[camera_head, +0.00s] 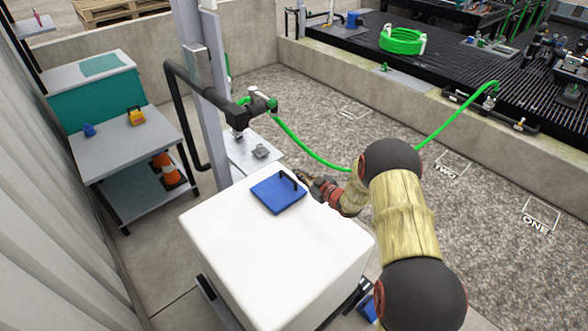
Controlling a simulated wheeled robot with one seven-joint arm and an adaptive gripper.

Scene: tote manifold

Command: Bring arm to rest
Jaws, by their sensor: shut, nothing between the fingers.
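My arm reaches up from the lower right, with dark round joints and a straw-coloured sleeve on its link. My gripper (312,184) is at the far end of the arm, just beyond the right edge of the white tote (240,258). It is shut and holds nothing. It is small in this view, and part of the wrist is hidden behind the arm's own links. A blue plate (272,196) with a dark upright handle lies on the white top, to the left of the gripper and apart from it.
A grey post (206,130) with a black pipe and valve (258,104) stands behind. A green hose (300,146) runs from the valve behind my arm to a black-grated bench (470,78). A grey cart (125,145) stands left. Open gravel (335,110) lies between.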

